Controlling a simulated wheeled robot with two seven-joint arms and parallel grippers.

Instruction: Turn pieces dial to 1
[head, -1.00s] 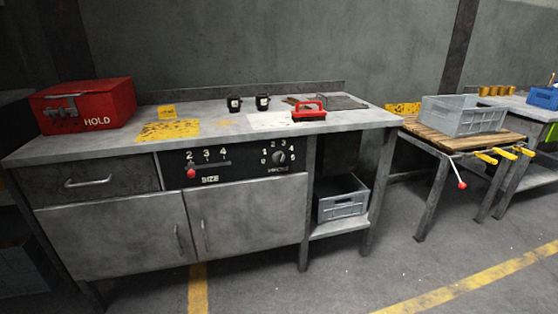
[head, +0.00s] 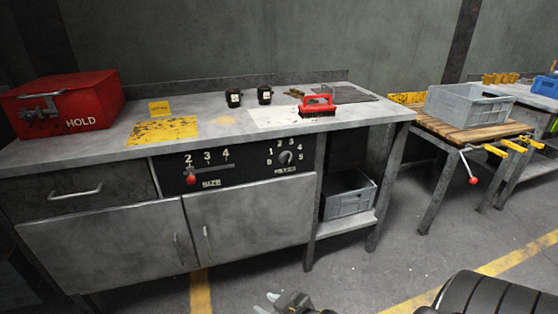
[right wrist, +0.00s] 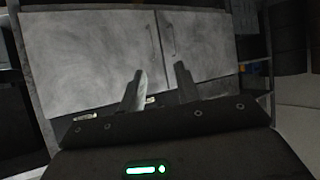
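The pieces dial (head: 286,158) is a round dark knob on the black panel (head: 240,169) in the workbench front, with numbers from 0 to 5 around it. Its pointer direction is too small to tell surely. To its left on the panel is the size slider with a red knob (head: 191,180), below the 2. My right gripper (head: 272,302) is at the bottom of the head view, low in front of the bench and well apart from the dial. In the right wrist view its two fingers (right wrist: 157,88) stand apart with nothing between them, facing the cabinet doors. My left gripper is not in view.
Cabinet doors (head: 250,218) with handles are below the panel. On the bench (head: 220,140) are a red HOLD box (head: 95,104), two black cups and a red brush (head: 318,106). A grey crate (head: 348,196) sits on the lower shelf. The floor in front is clear.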

